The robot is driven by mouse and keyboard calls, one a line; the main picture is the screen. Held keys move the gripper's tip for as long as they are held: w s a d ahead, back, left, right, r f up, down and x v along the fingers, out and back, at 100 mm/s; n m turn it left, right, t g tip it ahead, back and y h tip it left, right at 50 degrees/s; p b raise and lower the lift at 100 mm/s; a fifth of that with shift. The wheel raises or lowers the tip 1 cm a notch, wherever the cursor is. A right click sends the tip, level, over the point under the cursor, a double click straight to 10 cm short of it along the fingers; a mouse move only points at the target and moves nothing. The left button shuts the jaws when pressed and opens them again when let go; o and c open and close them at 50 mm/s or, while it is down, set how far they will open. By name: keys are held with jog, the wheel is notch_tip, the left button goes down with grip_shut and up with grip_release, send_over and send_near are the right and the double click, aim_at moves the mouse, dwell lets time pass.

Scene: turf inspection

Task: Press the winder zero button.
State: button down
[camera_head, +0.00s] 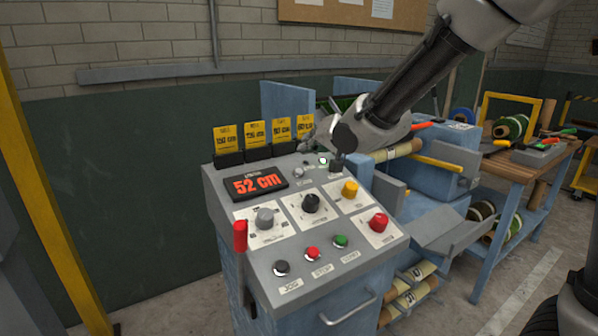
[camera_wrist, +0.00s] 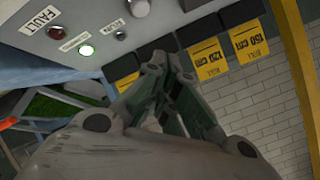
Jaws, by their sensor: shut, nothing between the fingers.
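The winder's grey sloped console (camera_head: 225,188) fills the middle of the head view, with a display (camera_head: 259,184) reading 52 cm. A small pale grey button (camera_head: 299,173) sits right of the display; its label is too small to read surely. My gripper (camera_head: 322,152) is by the console's back edge, fingers shut and empty. In the wrist view the fingers (camera_wrist: 172,65) point towards the card holders, apart from the button.
Yellow length cards (camera_head: 227,139) stand in black holders along the console's back edge, close to my gripper. Black, red and green buttons (camera_head: 312,253) line the front, with several knobs (camera_head: 311,203) behind them. A red-handled lever (camera_head: 240,236) stands at the left side.

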send_over(304, 177)
jog(key=shift+s+d+f, duration=0.1)
jog(key=shift+s+f, duration=0.05)
jog(key=shift+f, duration=0.9)
jog(key=shift+s+d+f, duration=0.1)
jog(key=shift+f, duration=0.9)
jog(key=shift+w+a+f, duration=0.1)
jog(key=shift+w+f, duration=0.05)
jog(key=shift+f, duration=0.2)
jog(key=shift+w+a+f, duration=0.1)
jog(key=shift+w+f, duration=0.05)
jog(key=shift+f, duration=0.35)
dwell(0.4)
jog(key=shift+r, duration=0.1)
jog(key=shift+s+d+r, duration=0.1)
jog(key=shift+s+r, duration=0.05)
jog(key=shift+r, duration=0.25)
jog(key=shift+s+d+r, duration=0.1)
jog(key=shift+s+r, duration=0.05)
jog(key=shift+r, duration=0.25)
jog(key=r, duration=0.1)
jog(key=s+r, duration=0.1)
jog(key=r, duration=0.1)
jog(key=d+r, duration=0.1)
jog(key=shift+s+r, duration=0.2)
jog(key=shift+r, duration=0.15)
